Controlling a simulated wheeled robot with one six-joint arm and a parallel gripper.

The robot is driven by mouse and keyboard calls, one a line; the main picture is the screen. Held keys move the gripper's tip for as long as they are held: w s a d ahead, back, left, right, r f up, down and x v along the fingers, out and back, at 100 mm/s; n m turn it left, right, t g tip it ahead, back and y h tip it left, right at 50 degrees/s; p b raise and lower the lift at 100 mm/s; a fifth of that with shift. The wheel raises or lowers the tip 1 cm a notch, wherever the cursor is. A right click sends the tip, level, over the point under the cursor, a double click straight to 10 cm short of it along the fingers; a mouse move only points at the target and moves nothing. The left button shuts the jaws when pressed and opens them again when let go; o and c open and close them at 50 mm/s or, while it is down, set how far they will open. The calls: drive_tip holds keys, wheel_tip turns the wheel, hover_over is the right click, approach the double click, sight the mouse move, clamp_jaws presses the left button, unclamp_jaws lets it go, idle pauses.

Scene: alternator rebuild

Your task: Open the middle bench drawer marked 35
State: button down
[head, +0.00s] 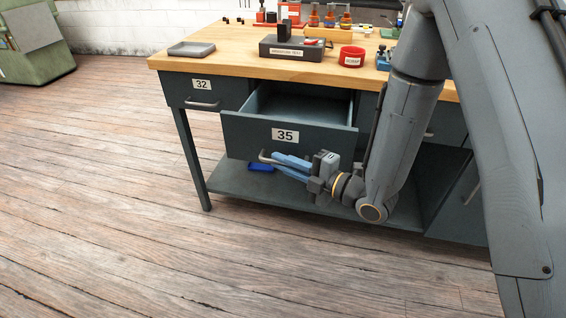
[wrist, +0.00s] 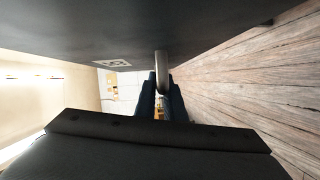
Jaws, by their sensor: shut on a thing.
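The middle bench drawer marked 35 (head: 240,133) stands pulled out from the bench in the head view. Its inside shows and looks empty where visible. Its front also fills the top of the wrist view (wrist: 130,30). The drawer's handle (head: 266,157) is a grey bar low on the front. It also shows in the wrist view (wrist: 161,66) between the fingers. My gripper (head: 276,161), with blue fingers, is shut on the handle. My gripper also shows in the wrist view (wrist: 161,88). The part of the handle behind the fingers is hidden.
The shut drawer marked 32 (head: 185,90) is to the left. The wooden bench top (head: 225,62) bears a grey tray (head: 191,49), a dark test box (head: 290,49) and a red round container (head: 352,57). The floor in front is clear.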

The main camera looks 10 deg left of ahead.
drive_tip(key=shift+s, duration=0.45)
drive_tip(key=c, duration=1.8)
unclamp_jaws()
drive_tip(key=shift+c, duration=0.2)
drive_tip(key=shift+d, duration=0.15)
drive_tip(key=v, duration=0.7)
drive_tip(key=shift+d, duration=0.25)
drive_tip(key=shift+s, duration=0.15)
